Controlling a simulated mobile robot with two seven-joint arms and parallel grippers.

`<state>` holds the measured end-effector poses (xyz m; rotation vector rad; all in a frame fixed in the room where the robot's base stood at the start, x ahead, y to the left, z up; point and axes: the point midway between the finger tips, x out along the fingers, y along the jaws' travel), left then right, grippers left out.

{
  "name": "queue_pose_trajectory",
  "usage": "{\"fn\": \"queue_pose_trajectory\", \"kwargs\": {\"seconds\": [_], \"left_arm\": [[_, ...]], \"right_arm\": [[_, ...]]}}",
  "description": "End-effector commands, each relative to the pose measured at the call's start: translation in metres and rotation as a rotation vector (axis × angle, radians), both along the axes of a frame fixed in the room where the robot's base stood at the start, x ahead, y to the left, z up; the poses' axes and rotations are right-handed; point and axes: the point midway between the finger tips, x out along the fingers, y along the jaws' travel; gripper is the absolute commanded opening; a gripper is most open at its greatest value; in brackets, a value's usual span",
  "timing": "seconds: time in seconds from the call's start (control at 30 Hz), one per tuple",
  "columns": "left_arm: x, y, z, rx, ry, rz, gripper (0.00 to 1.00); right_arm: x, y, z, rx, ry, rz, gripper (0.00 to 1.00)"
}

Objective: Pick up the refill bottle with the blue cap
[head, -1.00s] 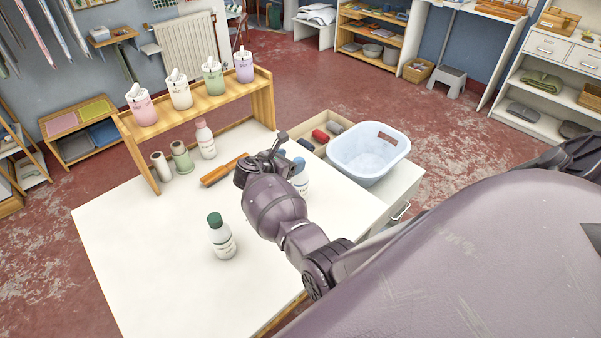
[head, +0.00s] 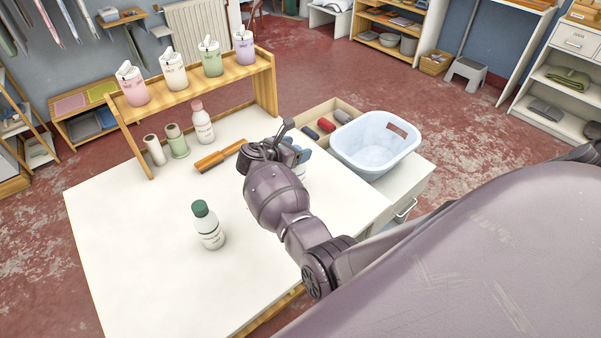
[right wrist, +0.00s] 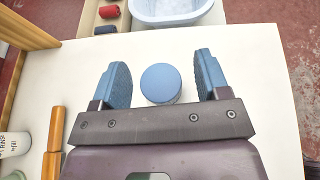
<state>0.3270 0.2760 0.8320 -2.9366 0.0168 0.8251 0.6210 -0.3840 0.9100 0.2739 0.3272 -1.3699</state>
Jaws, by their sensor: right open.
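The refill bottle with the blue cap stands upright on the white table; in the right wrist view I look down on its round blue cap (right wrist: 160,84). The cap sits between the two blue-padded fingers of my right gripper (right wrist: 161,82), with a gap on each side. In the head view my right gripper (head: 296,150) is over the bottle, and only a bit of its white body (head: 301,172) shows behind the wrist. The right gripper is open and holds nothing. My left gripper is not in view.
A green-capped bottle (head: 208,226) stands at the table's front. A wooden shelf (head: 195,92) holds several dispensers. A light-blue basket (head: 374,145) stands on the right.

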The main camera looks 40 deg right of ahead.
Motion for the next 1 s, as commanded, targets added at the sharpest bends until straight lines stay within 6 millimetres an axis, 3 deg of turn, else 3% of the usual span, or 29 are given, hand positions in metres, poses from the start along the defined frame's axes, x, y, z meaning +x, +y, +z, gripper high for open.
{"fn": "queue_pose_trajectory", "kwargs": {"seconds": [0.33, 0.77, 1.0], "left_arm": [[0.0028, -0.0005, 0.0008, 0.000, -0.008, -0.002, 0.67], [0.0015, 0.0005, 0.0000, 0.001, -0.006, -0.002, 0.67], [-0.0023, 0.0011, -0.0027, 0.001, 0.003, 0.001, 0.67]], "right_arm": [[0.0004, 0.0015, -0.0009, 0.000, 0.001, 0.000, 0.69], [0.0004, 0.0012, -0.0012, 0.000, 0.001, 0.000, 0.03], [0.0005, 0.0012, -0.0002, -0.001, 0.000, 0.000, 0.02]]}}
